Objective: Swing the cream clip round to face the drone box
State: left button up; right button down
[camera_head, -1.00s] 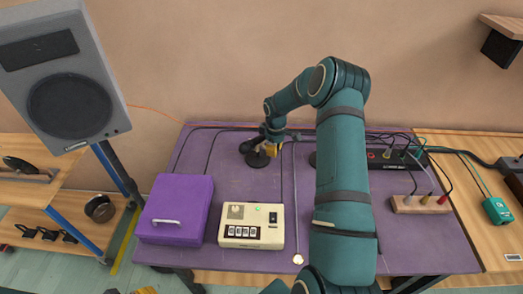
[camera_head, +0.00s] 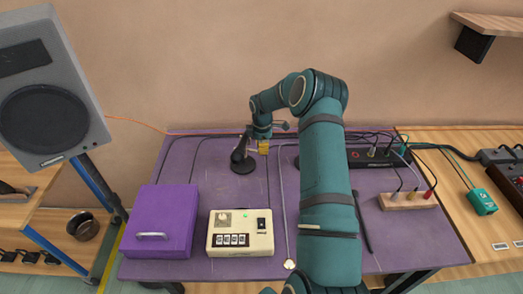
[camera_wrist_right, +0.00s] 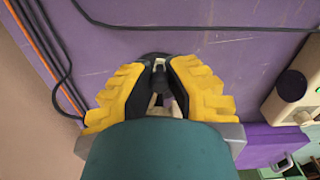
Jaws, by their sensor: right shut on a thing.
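My right gripper (camera_head: 263,148) reaches in over the back of the purple table, beside a small black stand (camera_head: 242,163) with a round base. In the right wrist view its yellow, black-lined fingers (camera_wrist_right: 160,66) are shut on a narrow part at the stand. A small cream piece (camera_wrist_right: 155,102), which looks like the clip, shows between the fingers; they hide most of it, and its facing is unclear. A cream box (camera_head: 240,232) with a knob, number wheels and a green light, probably the drone box, sits in front of the stand. My left gripper is out of view.
A purple lidded box (camera_head: 160,222) sits left of the cream box. A black power strip (camera_head: 372,157) and a wooden block with plugs (camera_head: 407,200) are at the right. Cables run along the table's back. A speaker (camera_head: 50,95) stands at the left.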

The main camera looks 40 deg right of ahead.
jog(key=shift+w+d+f+n+b, duration=0.1)
jog(key=shift+w+d+n+b, duration=0.4)
jog(key=shift+n, duration=0.9)
jog(key=shift+w+d, duration=0.2)
jog(key=shift+w, duration=0.05)
jog(key=c, duration=0.9)
grip_release()
notch_tip(320, 180, up, 12)
